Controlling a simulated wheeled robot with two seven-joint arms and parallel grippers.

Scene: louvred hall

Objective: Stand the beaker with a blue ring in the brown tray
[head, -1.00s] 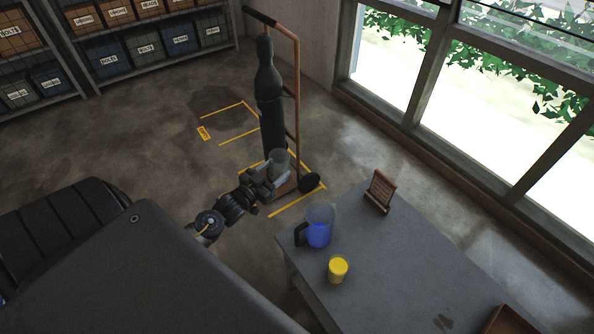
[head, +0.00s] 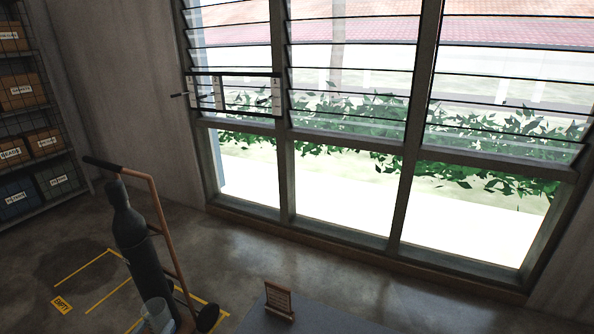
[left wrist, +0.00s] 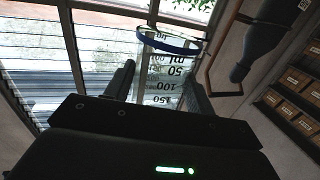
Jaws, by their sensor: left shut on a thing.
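The clear beaker with a blue ring (left wrist: 168,68) shows in the left wrist view, with its ring near the rim and black volume marks on its wall. My left gripper (left wrist: 160,82) is shut on it, one dark finger on each side. In the head view the top of the beaker (head: 157,314) shows at the bottom edge, in front of the gas cylinder's foot. Its lower part and the gripper's grip on it are cut off there. The brown tray is out of view now. My right gripper is not in view.
A dark gas cylinder (head: 138,240) stands on a trolley (head: 162,225) at the left. Louvred windows (head: 350,120) fill the back.

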